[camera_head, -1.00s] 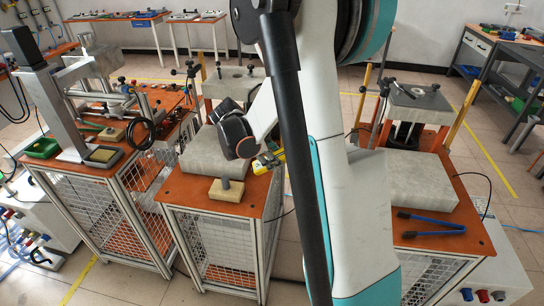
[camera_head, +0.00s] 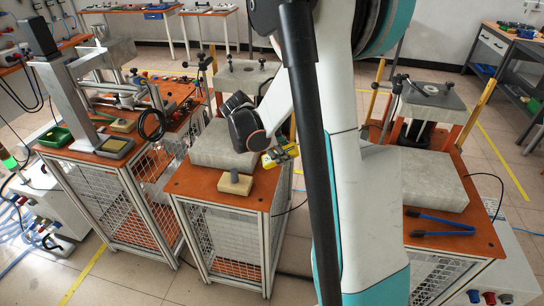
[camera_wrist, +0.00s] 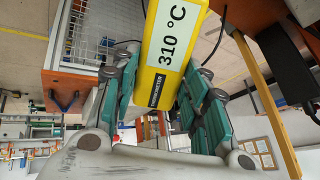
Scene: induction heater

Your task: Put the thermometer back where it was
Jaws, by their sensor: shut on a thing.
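The thermometer is a yellow box with a white display reading 310 °C. In the wrist view the thermometer (camera_wrist: 160,88) stands between the green finger pads, and its upper end is cut off by the frame. My gripper (camera_wrist: 160,100) is shut on it. In the head view the yellow thermometer (camera_head: 280,155) hangs in my gripper (camera_head: 284,150) at the right edge of the middle orange table (camera_head: 190,185). The dark wrist and white arm hide part of this area. I cannot tell how high it is above the tabletop.
A grey slab (camera_head: 220,148) and a small wooden block (camera_head: 235,184) are on the middle table. The right table has another slab (camera_head: 430,180) and blue tongs (camera_head: 440,222). A metal stand (camera_head: 75,95) and green tray (camera_head: 55,137) are at left.

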